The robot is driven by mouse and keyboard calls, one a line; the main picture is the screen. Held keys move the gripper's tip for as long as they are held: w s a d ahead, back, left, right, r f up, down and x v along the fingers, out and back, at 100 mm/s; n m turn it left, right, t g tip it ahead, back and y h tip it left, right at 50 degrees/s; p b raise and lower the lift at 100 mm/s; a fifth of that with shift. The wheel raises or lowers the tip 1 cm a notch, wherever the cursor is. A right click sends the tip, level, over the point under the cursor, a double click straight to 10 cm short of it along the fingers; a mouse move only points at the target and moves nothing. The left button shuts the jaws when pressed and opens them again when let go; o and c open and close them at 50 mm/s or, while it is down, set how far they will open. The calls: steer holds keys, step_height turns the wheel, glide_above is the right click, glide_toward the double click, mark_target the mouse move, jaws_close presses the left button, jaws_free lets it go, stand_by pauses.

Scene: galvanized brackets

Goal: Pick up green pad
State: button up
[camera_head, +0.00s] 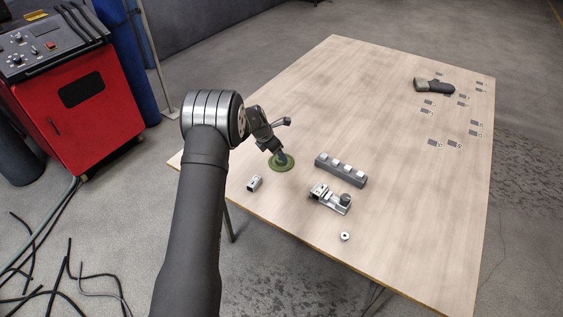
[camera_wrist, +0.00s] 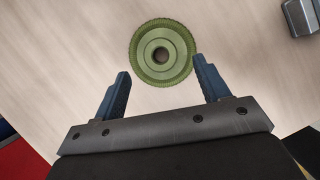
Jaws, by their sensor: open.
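The green pad (camera_head: 284,163) is a round, flat disc with a hole in its centre and lies on the wooden table (camera_head: 400,200). In the wrist view the green pad (camera_wrist: 146,62) shows whole, just beyond the fingertips. My gripper (camera_wrist: 162,75) is open and empty, with its two blue fingers apart at the near side of the pad. In the head view my gripper (camera_head: 281,155) is low at the pad and hides part of it. I cannot tell whether the fingers touch it.
A dark grey block with light squares (camera_head: 341,171), a metal clamp-like fixture (camera_head: 329,199), a small metal bracket (camera_head: 254,183) and a small ring (camera_head: 345,236) are near the pad. A dark tool (camera_head: 434,86) and several small plates lie at the far right. The table's middle is clear.

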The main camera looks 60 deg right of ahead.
steer(key=shift+x, duration=2.35)
steer(key=c, duration=1.1)
steer(key=shift+r, duration=0.1)
steer(key=shift+r, duration=0.55)
step_height(320, 180, up, 3)
steer(key=shift+r, duration=0.1)
steer(key=s+a+r, duration=0.1)
steer(key=s+r, duration=0.5)
steer(key=s, duration=0.5)
steer(key=shift+s+a+r, duration=0.3)
steer(key=shift+a, duration=0.05)
